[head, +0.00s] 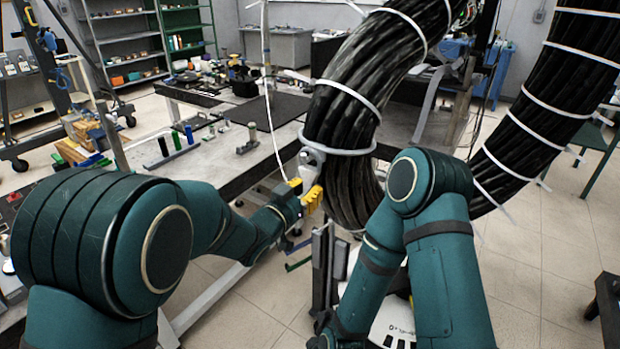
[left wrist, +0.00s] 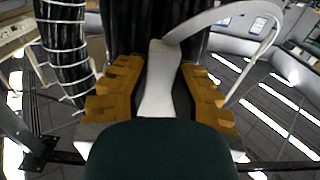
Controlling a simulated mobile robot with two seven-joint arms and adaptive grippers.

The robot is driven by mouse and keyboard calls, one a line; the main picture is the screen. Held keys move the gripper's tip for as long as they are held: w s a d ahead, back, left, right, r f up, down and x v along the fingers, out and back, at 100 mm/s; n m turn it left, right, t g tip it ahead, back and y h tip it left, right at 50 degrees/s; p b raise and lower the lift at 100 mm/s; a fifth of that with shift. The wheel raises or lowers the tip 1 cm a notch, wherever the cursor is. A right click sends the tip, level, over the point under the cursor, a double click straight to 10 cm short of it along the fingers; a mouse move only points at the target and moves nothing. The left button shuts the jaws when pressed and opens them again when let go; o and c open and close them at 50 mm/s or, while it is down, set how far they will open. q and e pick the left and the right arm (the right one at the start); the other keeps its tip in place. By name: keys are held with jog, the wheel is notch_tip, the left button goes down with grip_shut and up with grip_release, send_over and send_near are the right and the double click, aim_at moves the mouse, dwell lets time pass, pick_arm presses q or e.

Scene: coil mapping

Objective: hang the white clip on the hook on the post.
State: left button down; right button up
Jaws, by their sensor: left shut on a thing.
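The white clip (head: 312,156) shows at the left side of a thick black cable bundle, just above my left gripper (head: 303,193). The left gripper's yellow fingers are shut on the clip's lower part. In the left wrist view, the white clip (left wrist: 160,75) stands upright between the two yellow fingers of the left gripper (left wrist: 158,95), and a curved white band runs from its top to the right. My right arm (head: 440,240) bends down in front, and its gripper cannot be made out. I cannot make out the hook or tell which upright is its post.
The black cable bundle (head: 370,80) hangs close to my left gripper, with white ties around it. A second stretch of bundle (head: 540,110) hangs at the right. A grey workbench (head: 215,165) with tools stands at the left. A thin white cord (head: 268,100) hangs near the gripper.

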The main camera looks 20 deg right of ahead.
aim_at(307, 184)
pick_arm(q)
jog(key=shift+s+a+r, duration=0.2)
jog(key=shift+a+r, duration=0.05)
jog(key=shift+r, duration=0.2)
jog(key=shift+s+a+r, duration=0.15)
jog(key=shift+a+r, duration=0.05)
jog(key=shift+r, duration=0.2)
jog(key=shift+b, duration=0.3)
jog(key=shift+s+a, duration=0.1)
dwell(0.4)
jog(key=shift+b+v, duration=0.45)
jog(key=shift+v, duration=0.85)
jog(key=shift+s+a, duration=0.1)
jog(key=shift+a, duration=0.05)
jog(key=shift+s+a+b, duration=0.35)
jog(key=shift+a+b, duration=0.05)
